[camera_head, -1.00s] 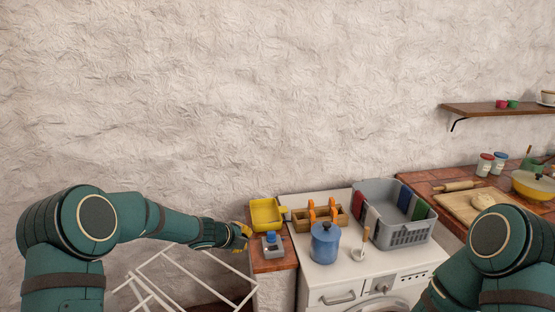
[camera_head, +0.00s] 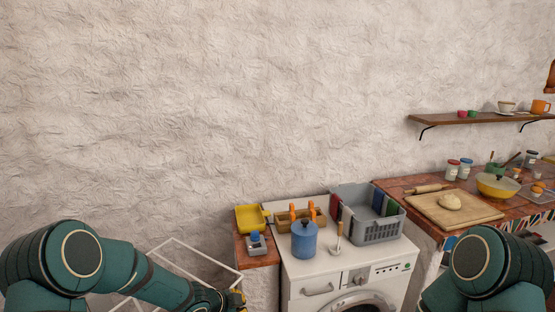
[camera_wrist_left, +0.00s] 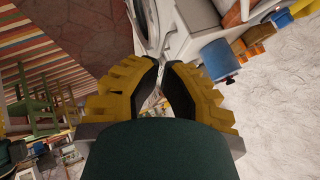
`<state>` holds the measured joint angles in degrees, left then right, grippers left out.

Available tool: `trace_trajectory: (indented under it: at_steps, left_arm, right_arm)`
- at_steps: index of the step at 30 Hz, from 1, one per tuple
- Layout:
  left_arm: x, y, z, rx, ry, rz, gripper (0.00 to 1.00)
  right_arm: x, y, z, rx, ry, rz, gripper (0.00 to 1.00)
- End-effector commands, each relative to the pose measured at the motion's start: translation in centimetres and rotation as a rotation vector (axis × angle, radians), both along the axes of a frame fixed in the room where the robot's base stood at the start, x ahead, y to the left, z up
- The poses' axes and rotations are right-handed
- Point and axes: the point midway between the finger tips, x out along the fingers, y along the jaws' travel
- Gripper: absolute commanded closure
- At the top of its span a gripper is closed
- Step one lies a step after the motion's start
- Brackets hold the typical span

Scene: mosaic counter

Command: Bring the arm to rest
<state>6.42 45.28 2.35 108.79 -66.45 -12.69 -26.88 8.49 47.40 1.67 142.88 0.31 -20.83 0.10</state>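My left arm (camera_head: 150,280) comes in low from the left in the head view. Its left gripper (camera_head: 238,299) is at the bottom edge, in front of and below the tiled counter end, touching nothing that I can see. In the left wrist view the two yellow fingers of the left gripper (camera_wrist_left: 161,72) have a narrow gap between their dark pads, with nothing held. My right arm (camera_head: 490,270) shows only as an upper part at the lower right; its gripper is outside the view.
A white washing machine (camera_head: 335,270) carries a blue pot (camera_head: 304,240), a wooden caddy (camera_head: 288,226) and a grey basket (camera_head: 382,231). A yellow tray (camera_head: 250,218) and a small blue-and-grey object (camera_head: 257,245) are left of it. A white rack (camera_head: 190,258) stands behind my left forearm.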

Motion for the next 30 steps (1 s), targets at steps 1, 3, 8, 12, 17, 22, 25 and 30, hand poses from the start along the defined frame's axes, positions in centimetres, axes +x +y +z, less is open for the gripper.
trace_trajectory:
  at_steps: [1, 3, 8, 12, 17, 22, 25, 30]
  left_arm:
    - [-2.0, -0.5, -2.2, -0.063, 0.085, 0.076, 1.0]
    - [-4.8, -1.1, -4.6, -0.155, 0.214, 0.212, 1.0]
    - [-12.0, -1.9, -9.9, -0.327, 0.516, 0.571, 1.0]
    - [-18.2, -1.7, -13.5, -0.414, 0.743, 0.905, 1.0]
    - [-23.8, -1.0, -15.8, -0.447, 0.903, 1.209, 1.0]
    - [-26.5, -0.6, -16.5, -0.45, 0.966, 1.362, 1.0]
    - [-26.8, -0.5, -16.5, -0.451, 0.972, 1.382, 1.0]
    - [-26.7, -0.5, -16.5, -0.45, 0.97, 1.38, 1.0]
  right_arm:
    - [-0.1, 0.0, -1.0, -0.001, 0.002, 0.001, 0.53]
    - [-0.1, 0.1, -1.9, -0.001, 0.004, 0.001, 0.53]
    - [-0.3, 0.1, -3.9, -0.004, 0.009, 0.004, 0.53]
    - [-0.4, 0.2, -5.5, -0.006, 0.012, 0.004, 0.53]
    - [-0.5, 0.3, -6.7, -0.008, 0.014, 0.006, 0.53]
    - [-0.5, 0.3, -7.1, -0.008, 0.015, 0.007, 0.53]
    - [-0.5, 0.3, -7.1, -0.008, 0.015, 0.007, 0.53]
    - [-0.5, 0.3, -7.0, -0.008, 0.015, 0.007, 0.53]
